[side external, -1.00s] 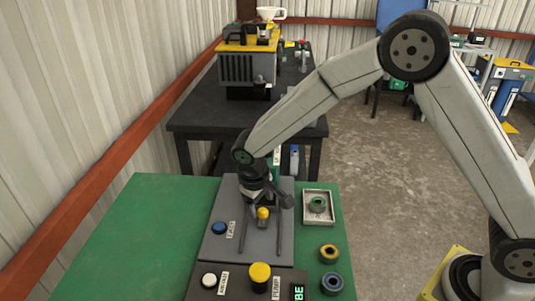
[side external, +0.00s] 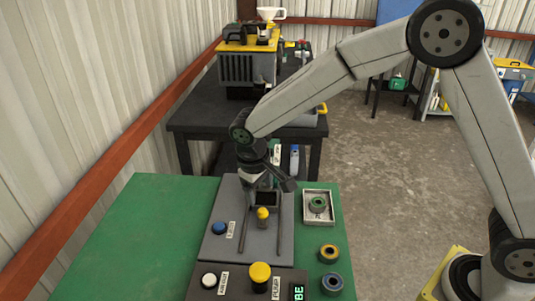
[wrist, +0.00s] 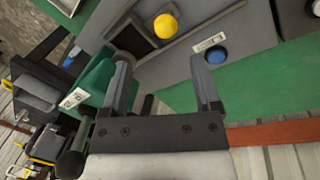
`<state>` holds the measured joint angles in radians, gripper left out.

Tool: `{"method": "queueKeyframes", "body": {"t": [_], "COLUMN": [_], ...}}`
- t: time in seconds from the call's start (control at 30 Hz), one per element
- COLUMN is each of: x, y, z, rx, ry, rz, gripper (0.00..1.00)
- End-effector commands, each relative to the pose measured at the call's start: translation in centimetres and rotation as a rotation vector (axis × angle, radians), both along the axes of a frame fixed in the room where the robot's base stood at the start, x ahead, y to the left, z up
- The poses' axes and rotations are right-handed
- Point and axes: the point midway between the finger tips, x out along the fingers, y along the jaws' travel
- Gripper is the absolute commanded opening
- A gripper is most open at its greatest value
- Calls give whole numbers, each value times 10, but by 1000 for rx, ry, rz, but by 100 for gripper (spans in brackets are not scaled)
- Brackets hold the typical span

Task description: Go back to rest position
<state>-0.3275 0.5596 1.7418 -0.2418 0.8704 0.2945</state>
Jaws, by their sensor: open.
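My gripper (wrist: 160,68) is open in the wrist view, with its two grey fingers apart and nothing seen between them. In the side view my gripper (side external: 262,186) hangs above the far part of a grey panel (side external: 218,243) on the green table (side external: 135,235). A yellow knob (side external: 263,213) stands on the panel, just in front of the gripper and apart from it in the wrist view. A dark square recess (wrist: 133,38) shows in the panel. A blue button (side external: 219,228) sits to the left; it also shows in the wrist view (wrist: 216,55).
A control box with a white button (side external: 209,280) and yellow button (side external: 260,272) is in front. A ribbed wall is left.

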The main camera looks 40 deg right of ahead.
Motion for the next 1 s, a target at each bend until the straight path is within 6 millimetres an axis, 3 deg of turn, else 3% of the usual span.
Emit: {"method": "queueKeyframes", "body": {"t": [0.27,0.7,1.0], "x": [-28,-116,-162], "y": [-32,-95,-116], "z": [6,8,3], "rx": [60,174,202], "ry": [-26,-130,-195], "rz": [-28,-116,-164], "gripper": [81,81,81]}}
